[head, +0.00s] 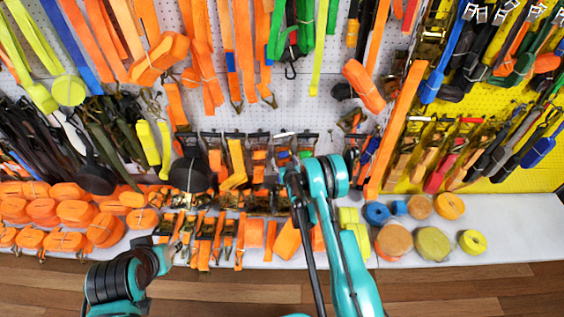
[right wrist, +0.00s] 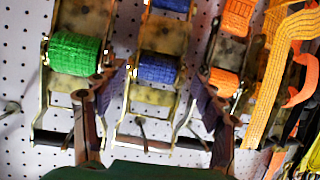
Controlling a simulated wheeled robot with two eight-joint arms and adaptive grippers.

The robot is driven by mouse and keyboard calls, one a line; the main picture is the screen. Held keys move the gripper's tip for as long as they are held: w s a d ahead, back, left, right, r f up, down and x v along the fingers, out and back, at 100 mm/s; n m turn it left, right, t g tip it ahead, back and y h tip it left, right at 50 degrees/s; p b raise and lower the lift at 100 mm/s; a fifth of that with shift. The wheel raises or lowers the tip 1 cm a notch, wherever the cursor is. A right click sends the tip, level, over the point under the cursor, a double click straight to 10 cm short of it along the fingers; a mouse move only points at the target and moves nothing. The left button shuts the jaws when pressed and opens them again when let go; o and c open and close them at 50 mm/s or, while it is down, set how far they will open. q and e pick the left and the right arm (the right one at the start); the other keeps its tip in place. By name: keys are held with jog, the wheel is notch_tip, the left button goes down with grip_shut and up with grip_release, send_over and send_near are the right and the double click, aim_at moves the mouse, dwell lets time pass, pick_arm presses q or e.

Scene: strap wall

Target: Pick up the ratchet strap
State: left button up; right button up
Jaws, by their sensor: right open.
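Several ratchet straps hang on a white pegboard. In the right wrist view, a metal ratchet with a blue strap roll (right wrist: 157,69) hangs between the spread fingers of my right gripper (right wrist: 155,112). The fingers are open and empty. A ratchet with a green strap roll (right wrist: 75,53) hangs to the left, partly behind the left finger. A ratchet with orange strap (right wrist: 224,82) is at the right, by the right finger. In the head view, my right arm reaches up to the hanging ratchets, and its fingers are not clear. My left gripper (head: 165,238) is low at left; its fingers are unclear.
Orange strap rolls (head: 75,212) crowd the white shelf (head: 500,222) at left. Blue, orange and yellow rolls (head: 432,244) lie at right. Long orange straps (head: 397,125) hang near my right arm. A yellow pegboard (head: 535,170) stands at right. The wooden floor (head: 480,285) is clear.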

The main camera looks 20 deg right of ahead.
aim_at(283, 157)
jog(key=b+x, duration=0.2)
jog(key=x, duration=0.3)
jog(key=shift+d+f, duration=0.1)
jog(key=shift+f, duration=0.15)
jog(key=shift+w+b, duration=0.3)
jog(key=shift+w, duration=0.1)
jog(key=c, duration=1.6)
jog(key=shift+o, duration=0.2)
jog(key=shift+r, duration=0.25)
